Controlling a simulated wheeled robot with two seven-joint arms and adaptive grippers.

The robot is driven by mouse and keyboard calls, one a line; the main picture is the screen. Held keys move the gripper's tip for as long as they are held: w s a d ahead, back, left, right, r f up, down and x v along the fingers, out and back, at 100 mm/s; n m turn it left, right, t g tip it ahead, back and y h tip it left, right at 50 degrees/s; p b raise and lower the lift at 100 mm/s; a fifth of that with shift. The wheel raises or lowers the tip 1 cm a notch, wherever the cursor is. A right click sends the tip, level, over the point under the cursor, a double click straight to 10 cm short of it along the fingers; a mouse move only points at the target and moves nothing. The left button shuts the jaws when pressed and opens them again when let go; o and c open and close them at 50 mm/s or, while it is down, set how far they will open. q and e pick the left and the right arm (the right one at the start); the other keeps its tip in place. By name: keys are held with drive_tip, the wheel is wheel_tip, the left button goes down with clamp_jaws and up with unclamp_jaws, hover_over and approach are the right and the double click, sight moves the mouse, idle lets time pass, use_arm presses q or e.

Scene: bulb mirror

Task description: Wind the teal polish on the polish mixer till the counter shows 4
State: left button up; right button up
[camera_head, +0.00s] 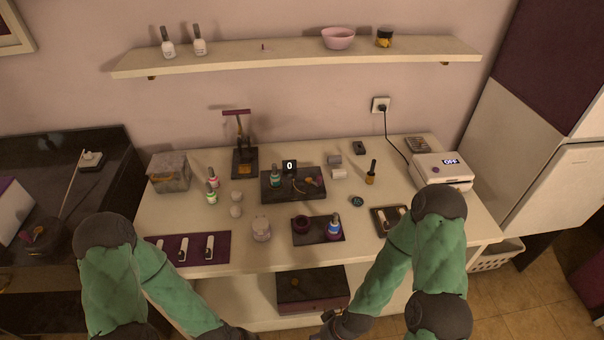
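The polish mixer (293,195) is a dark block near the middle of the white table. Its counter (289,166) reads 0. A small teal bottle (275,179), which looks like the teal polish, stands upright at the mixer's left end. Small pinkish and yellowish parts, perhaps a crank, show at the mixer's right end; their details are too small to tell. My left gripper (240,334) is at the bottom edge, mostly cut off, well in front of the mixer. My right gripper (335,325) is low in front of the table. Both are apart from the mixer, and their fingers are unclear.
A dark tray (304,238) with a blue bottle (333,228) and a white jar (261,228) stand in front of the mixer. A stand (243,160) is behind left. A purple mat (160,245) lies front left. A white device (443,174) reading OFF is at right.

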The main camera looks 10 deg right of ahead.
idle(0.5)
drive_tip(key=shift+c, duration=1.1)
